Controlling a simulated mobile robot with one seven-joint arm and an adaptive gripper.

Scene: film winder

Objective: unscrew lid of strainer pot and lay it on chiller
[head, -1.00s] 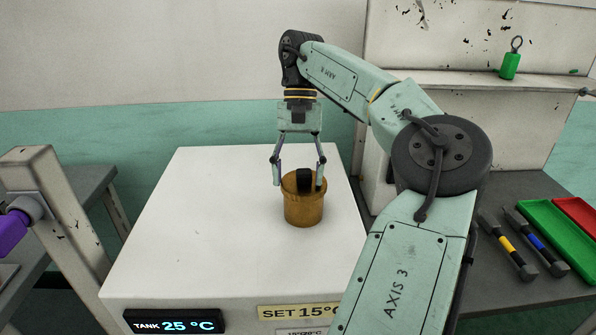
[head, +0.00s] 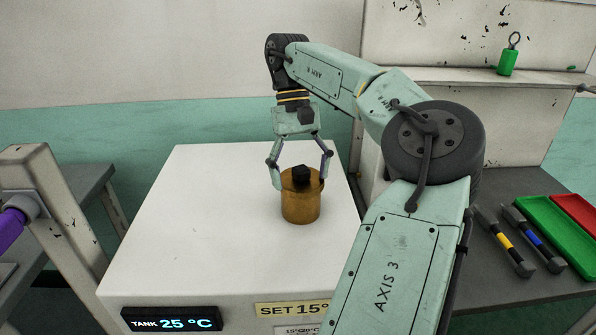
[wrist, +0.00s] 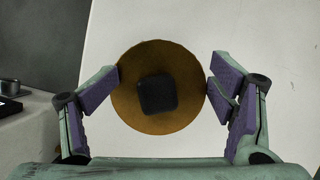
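The strainer pot (head: 301,207) is an amber-brown cylinder standing upright on the white chiller top. Its round amber lid (wrist: 186,100) carries a black square knob (wrist: 157,95), seen from above in the wrist view. The knob also shows on top of the pot in the head view (head: 301,174). My gripper (head: 299,182) points down over the pot with its fingers spread to either side of the lid. In the wrist view the purple pads (wrist: 163,72) lie close by the lid's left and right edges; firm contact is not clear.
The chiller top (head: 190,230) is clear around the pot, widest to its left. Its front shows a 25 °C tank display (head: 172,320). At right are two dark-handled tools (head: 505,243), a green tray (head: 552,232) and a red tray. A green weight (head: 507,62) stands on the shelf.

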